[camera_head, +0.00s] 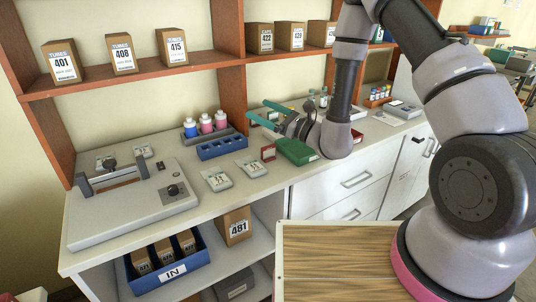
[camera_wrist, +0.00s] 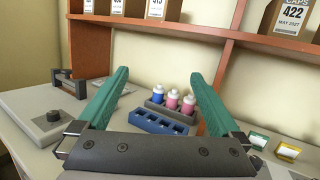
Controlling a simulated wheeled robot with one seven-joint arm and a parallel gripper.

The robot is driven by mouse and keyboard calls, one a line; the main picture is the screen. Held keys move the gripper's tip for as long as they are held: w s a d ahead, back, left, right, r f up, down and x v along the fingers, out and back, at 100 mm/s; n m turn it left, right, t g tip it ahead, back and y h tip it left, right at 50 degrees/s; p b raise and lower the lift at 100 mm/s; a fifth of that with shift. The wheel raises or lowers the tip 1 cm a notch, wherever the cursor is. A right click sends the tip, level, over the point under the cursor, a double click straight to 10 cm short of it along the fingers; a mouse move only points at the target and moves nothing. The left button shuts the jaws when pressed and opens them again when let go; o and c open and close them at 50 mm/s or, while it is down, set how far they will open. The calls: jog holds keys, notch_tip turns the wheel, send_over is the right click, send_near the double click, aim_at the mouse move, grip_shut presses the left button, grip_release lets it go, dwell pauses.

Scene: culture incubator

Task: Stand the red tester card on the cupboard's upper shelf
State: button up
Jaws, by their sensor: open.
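A small red-framed card (camera_head: 268,152) stands on the counter in the head view, right of two white devices and just below my gripper. I do not make it out in the wrist view. My gripper (camera_head: 257,108) is above the counter, its teal fingers spread and nothing between them. In the wrist view my gripper (camera_wrist: 158,75) points toward the back wall, with bottles beyond it. A brown wall shelf (camera_head: 130,84) carries several cartons. Below the counter, an open cupboard shelf (camera_head: 262,240) holds a carton and a blue bin. I cannot tell which shelf is meant.
A blue rack (camera_head: 222,146) stands before blue and pink bottles (camera_head: 206,123). A grey machine (camera_head: 130,205) with a raised handle fills the counter's left. In the wrist view, a green-edged card (camera_wrist: 257,140) and a yellow-edged card (camera_wrist: 288,151) stand at right. White devices (camera_head: 217,179) lie near the front edge.

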aim_at(270, 146)
jog(key=d+f+m+t+h, duration=0.1)
jog(key=f+m+h, duration=0.1)
jog(key=f, duration=0.3)
jog(key=w+d+f+m+t+h, duration=0.1)
jog(key=d+f+m+t+h, duration=0.1)
jog(key=f, duration=0.4)
jog(key=d+f+m+t+h, duration=0.2)
jog(key=f+h, duration=0.1)
jog(key=f, duration=0.2)
jog(key=shift+w+d+f+h, duration=0.25)
jog(key=shift+w+h, duration=0.05)
jog(key=shift+w, duration=0.05)
jog(key=shift+w+f+m, duration=0.2)
jog(key=shift+m, duration=0.1)
jog(key=x, duration=0.4)
jog(key=shift+w+a, duration=0.2)
jog(key=shift+w, duration=0.05)
jog(key=x, duration=0.5)
jog(key=shift+w+a, duration=0.25)
jog(key=c, duration=1.4)
